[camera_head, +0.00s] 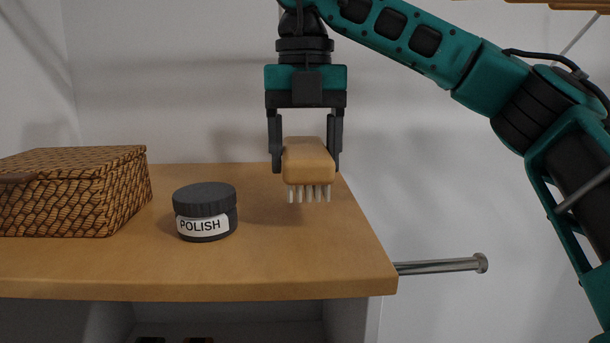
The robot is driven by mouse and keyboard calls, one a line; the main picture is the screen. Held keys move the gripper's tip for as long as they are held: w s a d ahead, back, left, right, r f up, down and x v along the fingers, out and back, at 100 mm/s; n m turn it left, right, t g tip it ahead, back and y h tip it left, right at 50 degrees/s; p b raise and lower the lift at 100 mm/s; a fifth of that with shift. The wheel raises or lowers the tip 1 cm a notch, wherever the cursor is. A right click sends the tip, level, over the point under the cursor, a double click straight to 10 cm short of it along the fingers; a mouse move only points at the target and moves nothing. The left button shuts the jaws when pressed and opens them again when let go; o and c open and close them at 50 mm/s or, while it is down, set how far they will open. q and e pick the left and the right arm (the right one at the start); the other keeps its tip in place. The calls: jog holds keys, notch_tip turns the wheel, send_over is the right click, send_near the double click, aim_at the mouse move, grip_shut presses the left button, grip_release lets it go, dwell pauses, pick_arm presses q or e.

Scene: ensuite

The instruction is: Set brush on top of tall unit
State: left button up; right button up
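The brush (308,163) has a light wooden body and pale bristles pointing down. My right gripper (305,160), whose arm comes in from the right, points down with one finger at each side of the brush. It is shut on the brush. The brush is over the right part of the wooden top of the tall unit (290,265). The bristles look a little above the surface, but I cannot tell the exact gap. My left gripper is not in view.
A dark jar labelled POLISH (205,212) stands on the top, left of the brush. A woven basket (75,192) sits farther left. A metal rail (440,266) sticks out at the right of the unit. The wood in front of the brush is clear.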

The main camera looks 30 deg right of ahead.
aim_at(305, 145)
jog(key=shift+f, duration=1.5)
jog(key=shift+w+f, duration=0.15)
jog(key=shift+f, duration=0.25)
jog(key=shift+f, duration=0.2)
jog(key=o, duration=1.1)
jog(key=shift+r, duration=0.15)
notch_tip(305, 145, up, 12)
jog(key=shift+r, duration=0.1)
